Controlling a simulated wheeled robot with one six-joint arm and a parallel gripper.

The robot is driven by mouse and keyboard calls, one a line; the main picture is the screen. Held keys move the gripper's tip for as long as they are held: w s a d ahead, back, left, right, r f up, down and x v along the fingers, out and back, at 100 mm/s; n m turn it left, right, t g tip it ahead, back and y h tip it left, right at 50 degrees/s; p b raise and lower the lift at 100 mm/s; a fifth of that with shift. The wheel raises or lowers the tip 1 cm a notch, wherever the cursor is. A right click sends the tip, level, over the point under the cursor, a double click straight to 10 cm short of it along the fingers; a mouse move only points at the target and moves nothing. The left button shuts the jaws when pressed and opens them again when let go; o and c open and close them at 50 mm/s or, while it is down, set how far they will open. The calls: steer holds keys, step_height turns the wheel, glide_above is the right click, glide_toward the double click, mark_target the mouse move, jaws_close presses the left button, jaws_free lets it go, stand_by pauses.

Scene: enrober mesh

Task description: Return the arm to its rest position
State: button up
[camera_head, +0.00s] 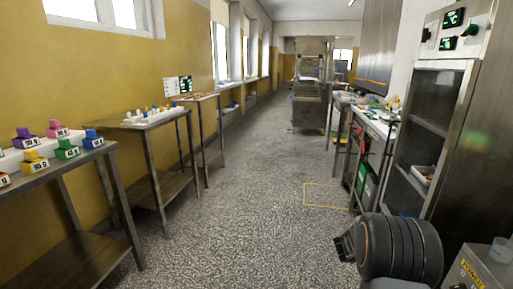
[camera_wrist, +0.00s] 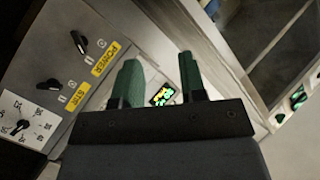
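My arm shows at the lower right of the head view as a thick dark rounded link, with a smaller dark part at its left end. I cannot tell my fingers apart there. In the wrist view my gripper (camera_wrist: 161,78) shows two green fingers standing apart with nothing between them. A small lit display (camera_wrist: 162,95) shows behind the gap. A grey control panel (camera_wrist: 60,75) with black knobs and yellow labels is left of the fingers; they appear apart from it.
Left tables carry coloured labelled blocks (camera_head: 67,149) and a white tray (camera_head: 155,117). On the right stand a steel cabinet (camera_head: 465,150) and a grey box with a yellow label (camera_head: 472,272). A yellow floor outline (camera_head: 325,195) lies ahead. The middle aisle floor (camera_head: 250,190) is clear.

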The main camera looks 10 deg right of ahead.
steer(key=w+a+r+n+t+y+p, duration=0.3)
steer(key=a+r, duration=0.2)
steer(key=r, duration=0.1)
steer(key=w+a+r+n+t+y+p, duration=0.2)
steer(key=a+r+n+t, duration=0.15)
steer(key=r, duration=0.35)
steer(key=s+a+r+n+y+p, duration=0.2)
steer(key=a+r+n+y+p, duration=0.3)
steer(key=a, duration=0.3)
steer(key=s+a+r+n+y+p, duration=0.1)
steer(key=a+r+n+y+p, duration=0.25)
steer(key=a+r, duration=0.4)
steer(key=s+a+r+n+g+p, duration=0.2)
steer(key=s+a+p, duration=0.1)
steer(key=s, duration=0.3)
steer(key=s+a+r+n+g+y+p, duration=0.1)
steer(key=s+a+r+n+g+p, duration=0.1)
steer(key=s, duration=0.5)
steer(key=s+a+r+n+g+y+p, duration=0.1)
steer(key=s+a+r+n+g+p, duration=0.1)
steer(key=s+p, duration=0.4)
steer(key=shift+s+a+n, duration=0.75)
steer(key=shift+a+n, duration=0.15)
steer(key=shift+a, duration=0.15)
steer(key=shift+s+g, duration=0.15)
steer(key=shift+g, duration=0.1)
